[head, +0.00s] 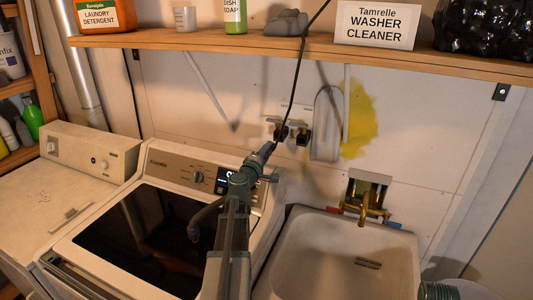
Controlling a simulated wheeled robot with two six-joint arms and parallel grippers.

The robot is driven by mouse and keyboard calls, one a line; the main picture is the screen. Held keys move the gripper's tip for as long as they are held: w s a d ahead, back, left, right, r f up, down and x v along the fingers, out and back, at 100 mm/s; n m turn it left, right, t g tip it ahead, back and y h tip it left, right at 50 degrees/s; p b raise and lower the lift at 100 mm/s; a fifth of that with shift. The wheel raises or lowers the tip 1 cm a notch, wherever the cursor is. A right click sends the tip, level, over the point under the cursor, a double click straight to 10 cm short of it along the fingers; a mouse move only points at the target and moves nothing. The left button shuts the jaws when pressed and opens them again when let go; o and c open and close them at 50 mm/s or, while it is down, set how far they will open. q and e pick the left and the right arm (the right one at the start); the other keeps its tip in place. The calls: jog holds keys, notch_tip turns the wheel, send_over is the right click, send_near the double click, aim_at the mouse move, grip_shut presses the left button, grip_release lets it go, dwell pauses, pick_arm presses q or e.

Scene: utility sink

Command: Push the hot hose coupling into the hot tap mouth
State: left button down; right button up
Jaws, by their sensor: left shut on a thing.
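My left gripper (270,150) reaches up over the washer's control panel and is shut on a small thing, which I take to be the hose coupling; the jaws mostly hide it. Two dark taps (303,137) stick out of the wall just beyond the gripper, side by side. The gripper's tip is just below and left of the nearer-looking left tap (281,131); I cannot tell whether they touch. No hot marking is readable on them. A dark curved hose (200,217) hangs left of my arm, over the washer lid. My right gripper is not in view.
A thin black line (300,60) runs from above to the taps. A grey hose (325,125) hangs looped right of them. A wooden shelf (220,37) with bottles spans above. The sink (400,255) with a brass faucet (367,203) stands right, the washer (150,235) below.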

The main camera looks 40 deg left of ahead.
pick_arm(q)
jog(key=shift+x, duration=2.4)
jog(key=shift+x, duration=1.6)
jog(key=shift+c, duration=2.1)
grip_release()
jog(key=shift+d, duration=0.1)
jog(key=v, duration=1.4)
jog(key=shift+w, duration=0.15)
